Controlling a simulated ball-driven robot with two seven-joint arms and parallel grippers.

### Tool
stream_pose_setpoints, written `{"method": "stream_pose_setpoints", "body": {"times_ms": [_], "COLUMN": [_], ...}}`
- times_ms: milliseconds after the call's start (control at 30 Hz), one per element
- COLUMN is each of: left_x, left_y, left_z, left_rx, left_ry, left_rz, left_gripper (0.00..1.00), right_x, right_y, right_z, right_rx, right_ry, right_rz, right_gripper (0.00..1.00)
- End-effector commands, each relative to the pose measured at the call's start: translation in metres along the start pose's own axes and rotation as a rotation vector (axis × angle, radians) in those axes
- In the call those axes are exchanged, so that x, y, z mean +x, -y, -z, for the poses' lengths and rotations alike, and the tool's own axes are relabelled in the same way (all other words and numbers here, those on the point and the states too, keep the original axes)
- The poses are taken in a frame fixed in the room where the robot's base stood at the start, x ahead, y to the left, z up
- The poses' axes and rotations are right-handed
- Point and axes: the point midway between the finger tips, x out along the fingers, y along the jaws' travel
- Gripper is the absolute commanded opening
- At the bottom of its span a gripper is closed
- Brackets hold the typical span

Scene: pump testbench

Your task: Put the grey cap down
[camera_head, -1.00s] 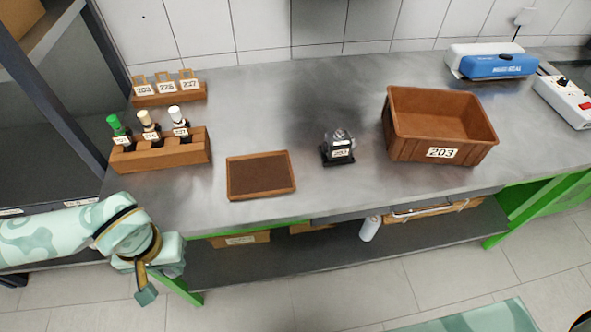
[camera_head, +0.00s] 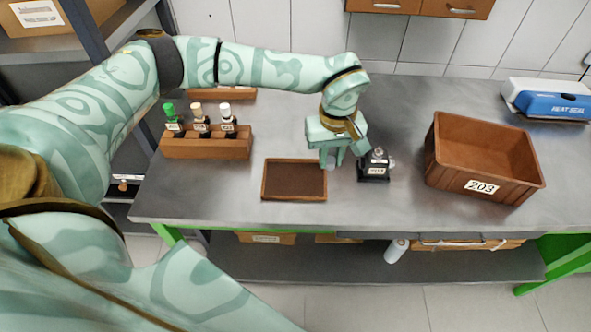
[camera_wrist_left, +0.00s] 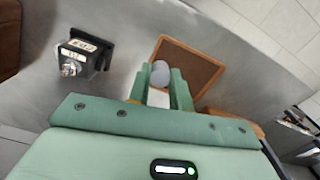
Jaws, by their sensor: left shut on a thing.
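My left gripper (camera_head: 331,163) reaches in over the bench, between the shallow brown tray and the small black pump unit. It also shows in the left wrist view (camera_wrist_left: 161,80), with its fingers shut on the grey cap (camera_wrist_left: 160,73), a rounded pale grey piece at the fingertips. I cannot make out the cap in the head view. The brown tray (camera_head: 294,192) looks empty and lies just left of and in front of the gripper. It shows beyond the fingertips in the left wrist view (camera_wrist_left: 190,58). My right gripper is not in view.
The labelled black pump unit (camera_head: 374,169) stands close right of the gripper. A brown crate (camera_head: 480,184) marked 203 stands further right. A wooden rack (camera_head: 206,149) with several bottles stands left. A blue and white sealer (camera_head: 545,101) is back right. The bench front (camera_head: 235,212) is clear.

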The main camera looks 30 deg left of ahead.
Motion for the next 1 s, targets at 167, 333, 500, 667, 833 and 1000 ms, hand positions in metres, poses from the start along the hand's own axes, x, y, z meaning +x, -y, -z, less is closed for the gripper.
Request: {"method": "stream_pose_setpoints", "body": {"times_ms": [167, 333, 500, 667, 833, 1000], "left_x": [0.030, 0.061, 0.071, 0.090, 0.111, 0.110], "left_y": [0.038, 0.056, 0.062, 0.069, 0.068, 0.068], "left_z": [0.034, 0.050, 0.057, 0.061, 0.061, 0.061], "left_rx": [-0.003, 0.002, 0.003, 0.005, 0.005, 0.005], "left_ry": [0.003, 0.001, -0.001, 0.002, 0.001, 0.000], "left_rz": [0.003, 0.001, -0.001, 0.001, 0.000, -0.001], "left_gripper": [0.00, 0.00, 0.00, 0.00, 0.00, 0.00], "right_x": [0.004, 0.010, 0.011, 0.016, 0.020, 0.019], "right_y": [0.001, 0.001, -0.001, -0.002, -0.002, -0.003], "right_z": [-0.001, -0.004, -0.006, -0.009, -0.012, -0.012], "right_rx": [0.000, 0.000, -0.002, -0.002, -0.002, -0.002], "right_ry": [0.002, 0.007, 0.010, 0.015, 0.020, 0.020], "right_rz": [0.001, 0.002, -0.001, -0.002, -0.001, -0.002], "right_gripper": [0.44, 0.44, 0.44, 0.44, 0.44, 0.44]}}
